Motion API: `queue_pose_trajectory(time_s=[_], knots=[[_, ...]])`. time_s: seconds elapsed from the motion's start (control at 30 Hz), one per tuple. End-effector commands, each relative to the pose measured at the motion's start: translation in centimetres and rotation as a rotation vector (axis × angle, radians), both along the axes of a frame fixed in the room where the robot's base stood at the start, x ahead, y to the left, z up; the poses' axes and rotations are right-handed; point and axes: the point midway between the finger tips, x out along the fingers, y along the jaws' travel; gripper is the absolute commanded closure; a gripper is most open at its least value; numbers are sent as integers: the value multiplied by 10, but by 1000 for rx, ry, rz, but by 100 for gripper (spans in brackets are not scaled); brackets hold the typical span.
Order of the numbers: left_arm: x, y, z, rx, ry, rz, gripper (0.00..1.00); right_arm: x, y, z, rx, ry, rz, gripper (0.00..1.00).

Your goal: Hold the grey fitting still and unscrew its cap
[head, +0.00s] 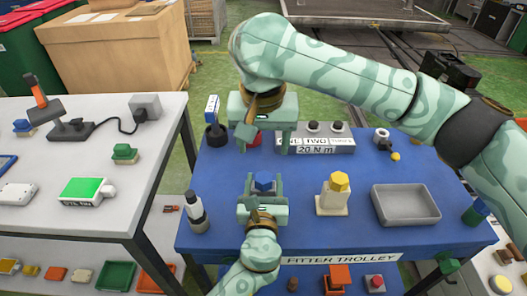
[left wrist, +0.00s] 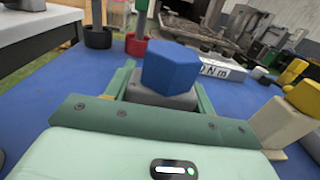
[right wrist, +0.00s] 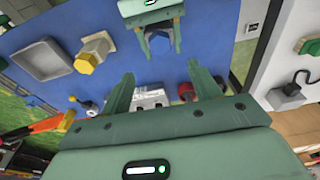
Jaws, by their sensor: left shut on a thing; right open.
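The grey fitting (left wrist: 160,98) stands upright on the blue trolley top with a blue six-sided cap (left wrist: 170,68) on it. The blue cap also shows in the head view (head: 264,180). My left gripper (head: 263,190) is shut on the grey fitting, one finger on each side below the cap. My right gripper (head: 266,140) is open and empty above the back of the trolley, behind and apart from the cap. In the right wrist view, nothing is between its fingertips (right wrist: 160,72).
A cream fitting with a yellow cap (head: 335,198) stands right of the grey one. Farther right is an empty grey tray (head: 405,204). A bottle-like tool (head: 197,212) stands at left. A grey "20 N m" block (head: 318,142) is at the back. A white table (head: 80,160) borders the trolley.

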Motion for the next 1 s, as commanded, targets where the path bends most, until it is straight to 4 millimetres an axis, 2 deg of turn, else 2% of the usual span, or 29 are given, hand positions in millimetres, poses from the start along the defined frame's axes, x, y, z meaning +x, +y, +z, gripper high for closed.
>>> queue_pose_trajectory(time_s=[0.3,0.5,0.7,0.97,1.0], knots=[[0,0,-2,1,3,0,87,7,0,-62,2,11,0,38],[0,0,-2,1,3,0,87,13,0,-96,2,8,-1,38],[0,0,-2,1,3,0,87,16,-1,-112,2,4,-1,38],[0,0,-2,1,3,0,87,17,-1,-114,1,3,-1,38],[0,0,-2,1,3,0,87,17,-1,-114,1,3,0,41]])
